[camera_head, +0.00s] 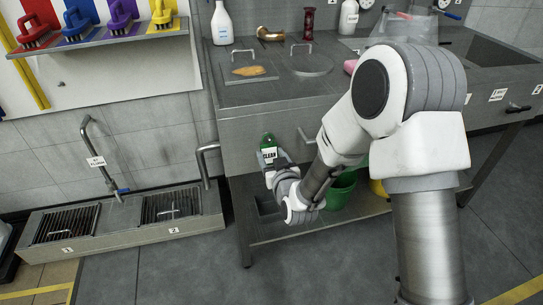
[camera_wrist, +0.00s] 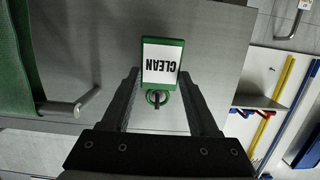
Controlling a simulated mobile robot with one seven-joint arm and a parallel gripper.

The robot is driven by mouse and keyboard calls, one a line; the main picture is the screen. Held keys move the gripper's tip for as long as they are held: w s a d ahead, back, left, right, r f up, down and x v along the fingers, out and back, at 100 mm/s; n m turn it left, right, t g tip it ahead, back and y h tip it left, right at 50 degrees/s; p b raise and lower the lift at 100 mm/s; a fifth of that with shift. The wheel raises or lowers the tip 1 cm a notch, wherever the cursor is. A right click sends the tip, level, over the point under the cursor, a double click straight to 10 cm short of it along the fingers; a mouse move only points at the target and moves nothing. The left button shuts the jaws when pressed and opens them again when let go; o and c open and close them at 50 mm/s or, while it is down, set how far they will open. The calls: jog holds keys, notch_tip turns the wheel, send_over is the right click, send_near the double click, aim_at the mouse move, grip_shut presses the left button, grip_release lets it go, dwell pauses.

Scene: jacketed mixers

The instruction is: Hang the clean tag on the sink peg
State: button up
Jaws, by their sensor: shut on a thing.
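The clean tag (camera_head: 268,152) is a green plate with a white face reading CLEAN. It stands at the front side of the steel bench. In the wrist view the tag (camera_wrist: 162,62) appears upside down, with a green ring (camera_wrist: 151,98) at its lower edge. A small dark peg-like piece (camera_wrist: 157,102) shows at the ring; I cannot tell whether it passes through it. My gripper (camera_head: 271,166) is shut on the tag, whose plate sits between the fingertips (camera_wrist: 160,75) in the wrist view. I cannot make out with certainty which piece is the sink peg.
The steel bench (camera_head: 240,100) carries bottles, lids and a brass fitting. A bent handle (camera_head: 208,160) juts out left of my gripper. A floor trough (camera_head: 190,220) with two grates and a tall tap (camera_head: 100,160) stands left. Coloured brushes (camera_head: 82,25) sit on a wall shelf.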

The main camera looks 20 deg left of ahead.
jog(key=o, duration=1.4)
jog(key=shift+s, duration=0.1)
jog(key=p+v, duration=0.5)
jog(key=v, duration=0.7)
jog(key=shift+r, duration=0.2)
jog(key=p, duration=0.3)
jog(key=shift+s+d+r, duration=0.1)
jog(key=shift+s+d, duration=0.05)
jog(key=shift+s, duration=0.05)
